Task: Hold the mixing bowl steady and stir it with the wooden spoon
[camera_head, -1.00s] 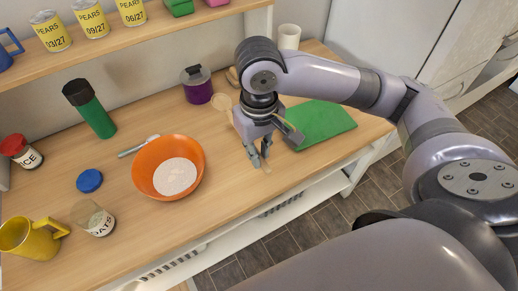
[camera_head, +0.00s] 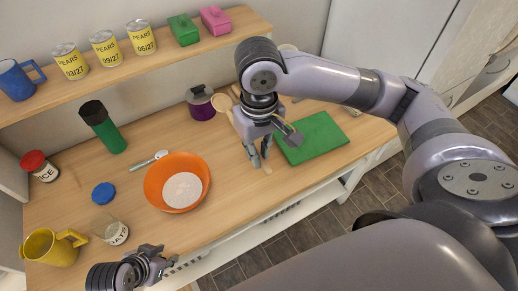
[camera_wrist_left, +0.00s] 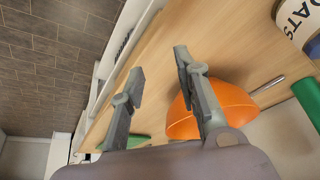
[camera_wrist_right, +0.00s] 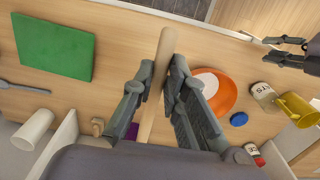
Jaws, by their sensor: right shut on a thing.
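The orange mixing bowl (camera_head: 153,190) stands upright on the wooden counter, with a pale powdery content (camera_head: 182,190) inside. It also shows in the left wrist view (camera_wrist_left: 235,105), partly behind one finger. My right gripper (camera_head: 259,160) is shut on the wooden spoon (camera_head: 220,104), to the right of the bowl. In the right wrist view the spoon's pale handle (camera_wrist_right: 160,75) runs between the fingers (camera_wrist_right: 158,75). My left gripper (camera_head: 163,258) is at the counter's front edge, below and left of the bowl in the head view. Its fingers (camera_wrist_left: 159,68) are apart and empty.
An oats jar (camera_head: 117,234), yellow mug (camera_head: 50,248) and blue lid (camera_head: 103,193) lie left of the bowl. A metal spoon (camera_head: 150,160) lies behind it. A green board (camera_head: 312,138) is at right. A green bottle (camera_head: 103,128) and purple jar (camera_head: 201,104) stand behind.

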